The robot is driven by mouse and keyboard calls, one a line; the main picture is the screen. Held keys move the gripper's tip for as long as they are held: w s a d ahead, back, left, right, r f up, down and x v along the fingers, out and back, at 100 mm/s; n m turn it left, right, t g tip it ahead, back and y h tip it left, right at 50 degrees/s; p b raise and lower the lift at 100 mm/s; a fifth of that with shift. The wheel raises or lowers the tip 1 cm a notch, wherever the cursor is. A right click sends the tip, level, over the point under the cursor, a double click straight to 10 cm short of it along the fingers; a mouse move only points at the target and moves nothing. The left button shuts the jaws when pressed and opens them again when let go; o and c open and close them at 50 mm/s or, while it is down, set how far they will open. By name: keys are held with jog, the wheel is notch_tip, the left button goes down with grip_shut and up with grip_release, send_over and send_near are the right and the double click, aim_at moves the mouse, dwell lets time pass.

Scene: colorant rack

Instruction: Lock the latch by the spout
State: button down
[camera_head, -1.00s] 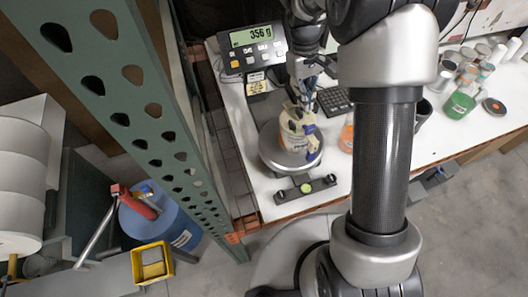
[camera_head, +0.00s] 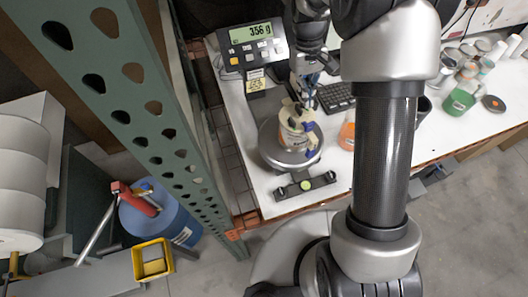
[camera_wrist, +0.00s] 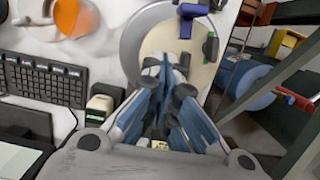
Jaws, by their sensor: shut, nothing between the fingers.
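A cream-lidded paint can (camera_head: 292,132) stands on the round pan of the scale (camera_head: 283,162). Its pale lid also shows in the wrist view (camera_wrist: 203,70), with a blue latch piece (camera_wrist: 186,27) at the top and a dark green piece (camera_wrist: 210,46) to the right. A blue piece also shows on the can in the head view (camera_head: 310,127). My gripper (camera_wrist: 163,70) is shut and empty, its blue fingers over the near part of the lid. The fingers hide part of the lid and dark fittings; whether they touch it I cannot tell. The spout is not clearly visible.
The scale display (camera_head: 251,44) reads 356 g behind the can. A keyboard (camera_wrist: 45,80) and an orange-filled container (camera_wrist: 75,17) lie left in the wrist view. A green perforated rack post (camera_head: 150,110) stands left of the table. Several jars crowd the table's right side.

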jog(key=shift+d+r+m+y, duration=0.1)
jog(key=shift+d+m+y, duration=0.25)
jog(key=shift+m, duration=0.65)
jog(key=shift+a, duration=0.2)
dwell(1.0)
